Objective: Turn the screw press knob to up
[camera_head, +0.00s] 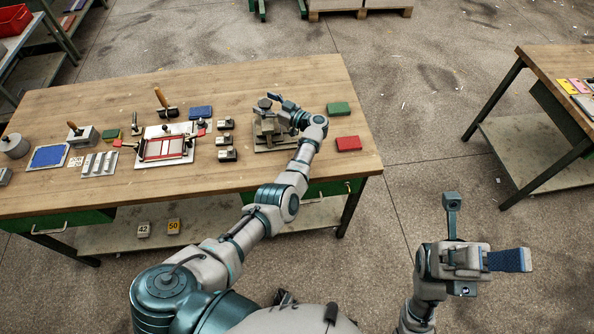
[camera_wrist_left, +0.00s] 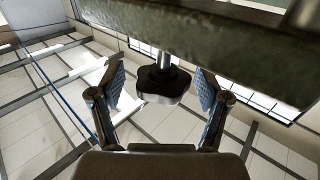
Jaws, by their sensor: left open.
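The screw press (camera_head: 268,140) stands near the right end of the wooden table, partly hidden by my left gripper and forearm. Its dark lobed knob (camera_wrist_left: 160,86) shows in the left wrist view on a short metal shaft, beside the heavy grey crossbar (camera_wrist_left: 220,38); in the head view the knob (camera_head: 264,102) is small. My left gripper (camera_head: 281,108) is beside the top of the press. In the left wrist view its open fingers (camera_wrist_left: 159,88) stand either side of the knob, with gaps on both sides. My right gripper (camera_head: 487,232) is open and empty, away from the table.
A green block (camera_head: 338,109) and a red block (camera_head: 348,143) lie right of the press. Several small dark devices (camera_head: 226,140) and a framed screen (camera_head: 165,148) are to its left. Another table (camera_head: 560,62) stands at the right, with open floor between.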

